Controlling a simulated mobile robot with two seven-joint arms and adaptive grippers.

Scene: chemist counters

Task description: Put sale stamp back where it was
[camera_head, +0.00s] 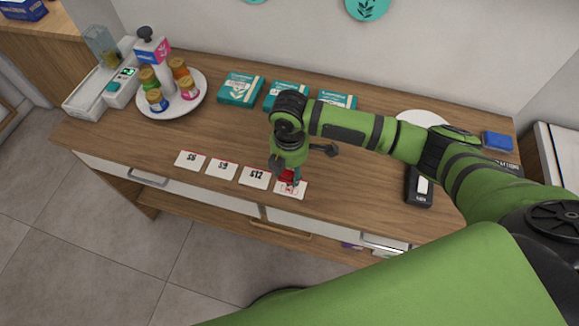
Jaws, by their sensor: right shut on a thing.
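My right gripper (285,176) reaches down over the front of the wooden counter and is shut on a small red thing, which looks like the sale stamp (288,177). The stamp is partly hidden by the fingers. It is right above or touching a white card (300,191) with red marks at the right end of a row of price cards. I cannot tell whether the stamp touches the card. My left gripper is not in view.
Price cards $8 (190,160), $9 (222,169) and $12 (255,178) lie to the left. Teal boxes (241,89) stand behind. A round tray (198,80) holds bottles. A black device (418,187) and blue pad (497,141) are at right. My arm partly hides a white plate (422,117).

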